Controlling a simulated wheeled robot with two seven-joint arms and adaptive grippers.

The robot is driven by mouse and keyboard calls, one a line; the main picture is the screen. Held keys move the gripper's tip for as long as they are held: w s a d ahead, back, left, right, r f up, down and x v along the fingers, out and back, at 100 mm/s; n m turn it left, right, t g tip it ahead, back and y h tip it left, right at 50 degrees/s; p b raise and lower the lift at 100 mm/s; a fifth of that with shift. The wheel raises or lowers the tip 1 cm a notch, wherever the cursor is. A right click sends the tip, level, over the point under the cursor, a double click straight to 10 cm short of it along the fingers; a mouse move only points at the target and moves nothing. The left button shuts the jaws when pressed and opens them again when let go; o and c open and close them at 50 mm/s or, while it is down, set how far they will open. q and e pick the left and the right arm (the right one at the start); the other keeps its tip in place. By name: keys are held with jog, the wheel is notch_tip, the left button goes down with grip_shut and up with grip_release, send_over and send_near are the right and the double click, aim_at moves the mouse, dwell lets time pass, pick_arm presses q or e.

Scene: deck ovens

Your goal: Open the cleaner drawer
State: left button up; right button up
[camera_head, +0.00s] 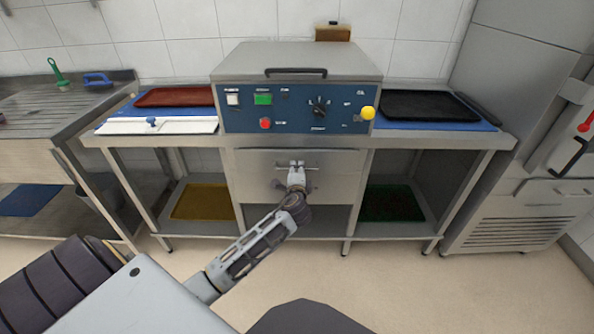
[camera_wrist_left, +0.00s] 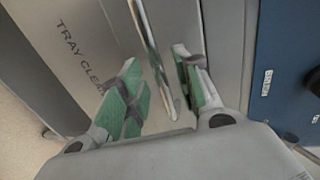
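The cleaner drawer (camera_head: 252,183) is a flat steel front in the middle of the bench, under the blue control panel, and looks shut. Its lettering "TRAY CLEA…" shows on the drawer front (camera_wrist_left: 88,45) in the left wrist view. Its thin bar handle (camera_head: 312,168) also shows in the left wrist view (camera_wrist_left: 150,45). My left gripper (camera_head: 296,165) is at the handle. In the left wrist view my left gripper (camera_wrist_left: 157,62) is open, one green-padded finger on each side of the bar, with gaps visible. My right gripper is not in view.
The machine (camera_head: 295,60) with its blue panel (camera_head: 337,122) and a yellow knob (camera_head: 368,113) sits above the drawer. Trays lie on both sides, a red one (camera_head: 176,97) and a black one (camera_head: 428,106). Shelves below hold a yellow tray (camera_head: 203,202) and a green tray (camera_head: 390,203). The floor in front is clear.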

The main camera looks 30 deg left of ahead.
pick_arm(q)
jog(key=shift+x, duration=1.15)
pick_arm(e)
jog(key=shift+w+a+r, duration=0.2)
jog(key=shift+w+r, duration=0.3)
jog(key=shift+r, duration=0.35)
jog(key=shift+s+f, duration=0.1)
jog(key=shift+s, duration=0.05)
pick_arm(q)
grip_shut()
